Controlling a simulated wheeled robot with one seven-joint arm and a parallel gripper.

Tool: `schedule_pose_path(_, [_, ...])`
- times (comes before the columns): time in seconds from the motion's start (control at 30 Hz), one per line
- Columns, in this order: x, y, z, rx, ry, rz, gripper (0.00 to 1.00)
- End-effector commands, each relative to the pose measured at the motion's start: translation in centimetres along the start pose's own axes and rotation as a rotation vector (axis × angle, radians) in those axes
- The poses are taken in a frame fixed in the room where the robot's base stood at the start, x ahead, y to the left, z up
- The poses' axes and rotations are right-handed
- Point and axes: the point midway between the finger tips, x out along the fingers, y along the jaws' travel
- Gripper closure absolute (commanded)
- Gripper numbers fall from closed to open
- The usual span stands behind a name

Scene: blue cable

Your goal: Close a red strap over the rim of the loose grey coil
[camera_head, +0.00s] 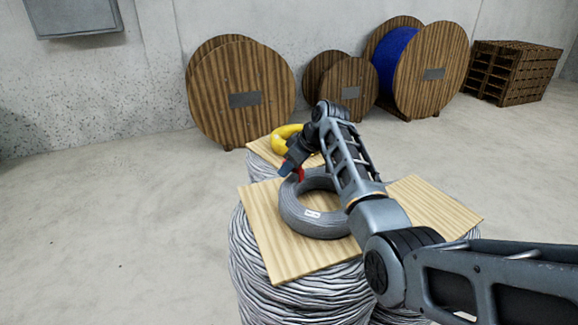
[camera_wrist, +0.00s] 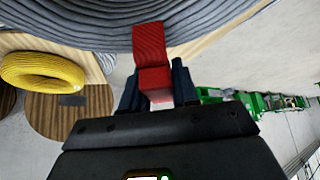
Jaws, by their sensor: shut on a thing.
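The loose grey coil (camera_head: 296,219) lies flat on a square wooden board (camera_head: 262,228), with a white label on its side. My gripper (camera_head: 287,169) is at the coil's far left rim. A red strap (camera_head: 300,174) shows there as a small patch beside my fingers. In the wrist view the strap (camera_wrist: 149,42) lies against the ribbed side of the coil (camera_wrist: 65,22) and bends down between my fingers (camera_wrist: 155,88), which are shut on it. My arm covers the coil's right part, and the strap's other end is hidden.
A yellow coil (camera_head: 284,136) lies on another board behind my gripper. A bare board (camera_head: 432,207) is at the right. Grey cable bundles (camera_head: 262,262) stand beneath the boards. Wooden reels (camera_head: 218,103) and stacked pallets (camera_head: 512,72) stand along the wall. The floor at left is clear.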

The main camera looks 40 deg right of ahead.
Motion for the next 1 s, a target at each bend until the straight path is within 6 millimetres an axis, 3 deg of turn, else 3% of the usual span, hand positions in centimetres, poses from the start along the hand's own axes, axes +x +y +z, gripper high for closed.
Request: schedule_pose_path(1.0, [0.45, -0.01, 0.29, 0.000, 0.000, 0.000, 0.98])
